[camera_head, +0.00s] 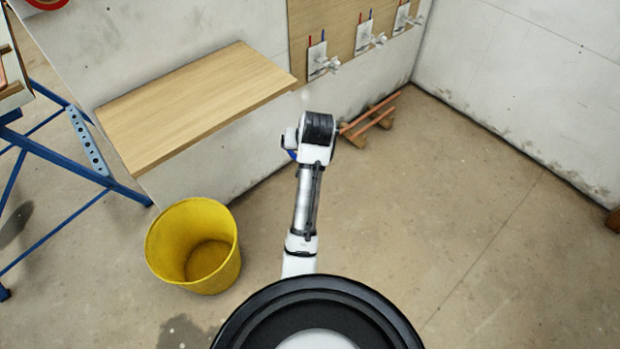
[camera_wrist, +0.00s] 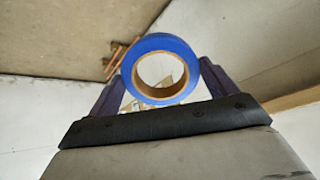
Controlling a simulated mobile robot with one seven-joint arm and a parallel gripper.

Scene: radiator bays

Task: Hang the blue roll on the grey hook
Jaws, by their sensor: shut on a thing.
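The blue roll (camera_wrist: 160,43) is a ring with a tan core, in the middle of the wrist view. My gripper (camera_wrist: 162,75) is shut on it, with one dark finger at each side of the ring. In the head view my gripper (camera_head: 291,138) is mostly hidden by the end of my arm, and only a small blue edge of the roll (camera_head: 293,155) shows. It is held in the air, to the right of the wooden shelf's right end. I cannot make out the grey hook in either view.
A wooden shelf (camera_head: 190,105) runs along the wall at left, with a yellow bucket (camera_head: 165,238) below it. A board with several white valve fittings (camera_head: 318,62) is at the back. Copper pipes (camera_head: 372,115) lie on wood on the floor.

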